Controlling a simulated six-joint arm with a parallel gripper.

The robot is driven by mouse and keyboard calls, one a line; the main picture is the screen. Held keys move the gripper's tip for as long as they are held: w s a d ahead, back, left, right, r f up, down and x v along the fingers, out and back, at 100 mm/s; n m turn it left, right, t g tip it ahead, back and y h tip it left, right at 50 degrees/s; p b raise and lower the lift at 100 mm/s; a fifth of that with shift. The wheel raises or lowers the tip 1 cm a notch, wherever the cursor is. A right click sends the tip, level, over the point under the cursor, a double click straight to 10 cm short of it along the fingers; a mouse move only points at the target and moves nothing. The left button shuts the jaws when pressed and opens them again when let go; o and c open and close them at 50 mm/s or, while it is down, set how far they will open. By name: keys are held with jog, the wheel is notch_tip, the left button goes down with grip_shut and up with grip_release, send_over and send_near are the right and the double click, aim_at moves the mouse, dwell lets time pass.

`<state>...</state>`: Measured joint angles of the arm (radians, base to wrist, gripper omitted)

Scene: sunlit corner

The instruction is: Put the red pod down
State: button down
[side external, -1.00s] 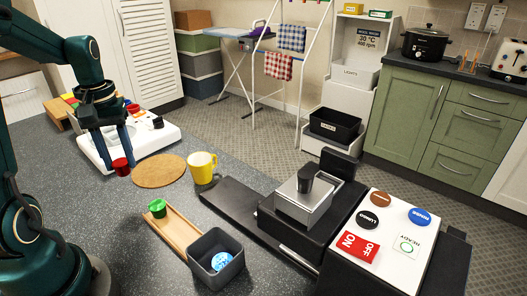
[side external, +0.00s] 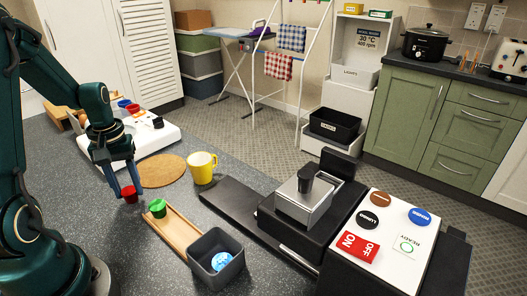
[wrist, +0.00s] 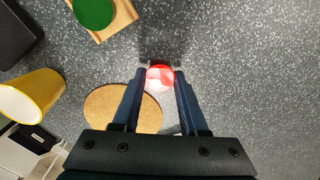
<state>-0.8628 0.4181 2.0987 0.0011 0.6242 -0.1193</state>
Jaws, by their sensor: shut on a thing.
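The red pod (side external: 129,194) is between the fingertips of my gripper (side external: 127,186), which is shut on it. In the wrist view the pod's pale, reddish top (wrist: 160,76) shows between the two blue fingers (wrist: 158,88). In the side view the pod is low over the dark speckled counter (side external: 110,230), left of the green pod. I cannot tell whether its bottom touches the counter.
A green pod (side external: 157,208) stands on a wooden tray (side external: 182,234), close right of my gripper. A dark bin (side external: 203,268) holds a blue-and-white item. A round cork mat (side external: 162,171) and a yellow mug (side external: 201,168) lie behind. Bare counter surrounds the red pod.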

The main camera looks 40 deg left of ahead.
aim_at(129, 191)
jog(key=shift+f, duration=0.15)
jog(key=shift+c, duration=2.2)
grip_release()
notch_tip(129, 191, up, 12)
jog(key=d+r+m+t+y, duration=0.1)
jog(key=d+m, duration=0.4)
jog(key=d, duration=0.6)
notch_tip(129, 191, up, 2)
jog(key=shift+w+t, duration=0.45)
jog(key=shift+t, duration=0.25)
jog(key=shift+o, duration=0.5)
jog(key=s+d+m+t+h, duration=0.1)
jog(key=s+d+m+t, duration=0.2)
jog(key=d+m, duration=0.3)
jog(key=s+d, duration=0.1)
jog(key=d, duration=0.2)
jog(key=shift+f, duration=0.3)
